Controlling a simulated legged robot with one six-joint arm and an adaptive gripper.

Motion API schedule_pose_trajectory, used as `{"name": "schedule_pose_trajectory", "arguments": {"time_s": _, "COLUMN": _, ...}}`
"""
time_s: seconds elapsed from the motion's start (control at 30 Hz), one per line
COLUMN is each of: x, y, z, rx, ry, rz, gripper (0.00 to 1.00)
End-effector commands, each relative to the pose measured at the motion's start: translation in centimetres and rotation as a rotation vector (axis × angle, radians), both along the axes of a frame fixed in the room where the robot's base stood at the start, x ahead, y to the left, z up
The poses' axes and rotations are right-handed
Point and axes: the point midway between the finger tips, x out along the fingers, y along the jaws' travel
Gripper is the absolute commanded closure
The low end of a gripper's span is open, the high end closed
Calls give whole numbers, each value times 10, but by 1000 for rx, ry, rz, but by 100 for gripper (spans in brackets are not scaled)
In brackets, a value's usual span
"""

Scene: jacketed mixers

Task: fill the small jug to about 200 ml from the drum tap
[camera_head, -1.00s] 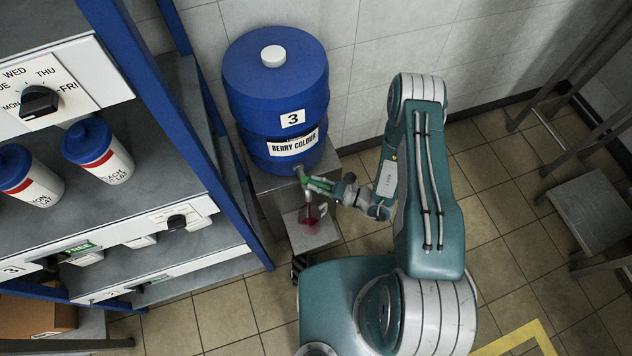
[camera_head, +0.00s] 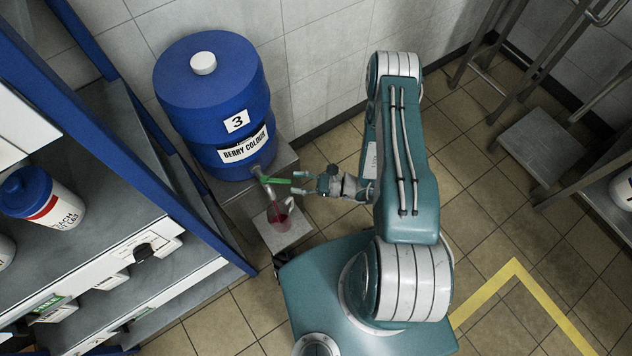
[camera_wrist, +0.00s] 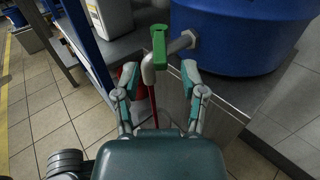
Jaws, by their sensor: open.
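The blue drum (camera_head: 208,125) labelled BERRY COLOUR and 3 sits on a grey stand. Its tap (camera_head: 262,176) has a green lever (camera_head: 279,180), which also shows in the wrist view (camera_wrist: 159,48). A thin red stream (camera_wrist: 152,105) falls from the pale spout. The small clear jug (camera_head: 280,215) stands below the tap on a low plate and holds red liquid; its level cannot be read. My gripper (camera_head: 310,184) is open at the lever's end. In the wrist view its fingers (camera_wrist: 160,72) spread either side of the tap, with gaps to the lever.
A blue-framed shelf rack (camera_head: 150,165) with white, blue-lidded bottles (camera_head: 45,197) stands close on the left. The tiled wall is behind the drum. A metal step frame (camera_head: 545,150) stands at the right. The floor on the right is open, with a yellow marking (camera_head: 515,275).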

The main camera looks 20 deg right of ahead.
Motion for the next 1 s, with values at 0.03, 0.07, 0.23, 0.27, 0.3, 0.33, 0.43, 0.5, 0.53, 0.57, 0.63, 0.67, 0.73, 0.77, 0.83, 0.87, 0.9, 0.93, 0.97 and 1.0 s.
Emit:
{"name": "schedule_pose_trajectory", "arguments": {"time_s": 0.03, "x": -2, "y": -9, "z": 0, "rx": 0, "ry": 0, "rz": -6, "gripper": 46}}
{"name": "schedule_pose_trajectory", "arguments": {"time_s": 0.07, "x": -4, "y": -13, "z": 0, "rx": 0, "ry": 0, "rz": -6, "gripper": 46}}
{"name": "schedule_pose_trajectory", "arguments": {"time_s": 0.23, "x": -13, "y": -35, "z": 0, "rx": 0, "ry": 0, "rz": -4, "gripper": 46}}
{"name": "schedule_pose_trajectory", "arguments": {"time_s": 0.27, "x": -14, "y": -38, "z": 0, "rx": 0, "ry": 1, "rz": -5, "gripper": 46}}
{"name": "schedule_pose_trajectory", "arguments": {"time_s": 0.3, "x": -16, "y": -42, "z": 0, "rx": 0, "ry": 1, "rz": -3, "gripper": 46}}
{"name": "schedule_pose_trajectory", "arguments": {"time_s": 0.33, "x": -17, "y": -44, "z": -1, "rx": 0, "ry": 1, "rz": -3, "gripper": 46}}
{"name": "schedule_pose_trajectory", "arguments": {"time_s": 0.43, "x": -19, "y": -49, "z": -1, "rx": 0, "ry": 1, "rz": -1, "gripper": 46}}
{"name": "schedule_pose_trajectory", "arguments": {"time_s": 0.5, "x": -20, "y": -51, "z": -1, "rx": 0, "ry": 1, "rz": 0, "gripper": 46}}
{"name": "schedule_pose_trajectory", "arguments": {"time_s": 0.53, "x": -20, "y": -51, "z": -1, "rx": 0, "ry": 1, "rz": 0, "gripper": 46}}
{"name": "schedule_pose_trajectory", "arguments": {"time_s": 0.57, "x": -21, "y": -51, "z": -1, "rx": 0, "ry": 1, "rz": 0, "gripper": 46}}
{"name": "schedule_pose_trajectory", "arguments": {"time_s": 0.63, "x": -21, "y": -51, "z": -1, "rx": 0, "ry": 1, "rz": 0, "gripper": 46}}
{"name": "schedule_pose_trajectory", "arguments": {"time_s": 0.67, "x": -21, "y": -51, "z": -1, "rx": 0, "ry": 1, "rz": 0, "gripper": 46}}
{"name": "schedule_pose_trajectory", "arguments": {"time_s": 0.73, "x": -20, "y": -51, "z": -1, "rx": 0, "ry": 1, "rz": 0, "gripper": 46}}
{"name": "schedule_pose_trajectory", "arguments": {"time_s": 0.77, "x": -20, "y": -51, "z": -1, "rx": 0, "ry": 1, "rz": 0, "gripper": 46}}
{"name": "schedule_pose_trajectory", "arguments": {"time_s": 0.83, "x": -20, "y": -51, "z": 0, "rx": -1, "ry": -1, "rz": 3, "gripper": 46}}
{"name": "schedule_pose_trajectory", "arguments": {"time_s": 0.87, "x": -20, "y": -51, "z": 1, "rx": -2, "ry": -3, "rz": 5, "gripper": 46}}
{"name": "schedule_pose_trajectory", "arguments": {"time_s": 0.9, "x": -19, "y": -51, "z": 3, "rx": -6, "ry": -7, "rz": 12, "gripper": 46}}
{"name": "schedule_pose_trajectory", "arguments": {"time_s": 0.93, "x": -18, "y": -51, "z": 5, "rx": -9, "ry": -11, "rz": 18, "gripper": 46}}
{"name": "schedule_pose_trajectory", "arguments": {"time_s": 0.97, "x": -17, "y": -51, "z": 8, "rx": -12, "ry": -17, "rz": 26, "gripper": 46}}
{"name": "schedule_pose_trajectory", "arguments": {"time_s": 1.0, "x": -16, "y": -51, "z": 12, "rx": -19, "ry": -25, "rz": 40, "gripper": 46}}
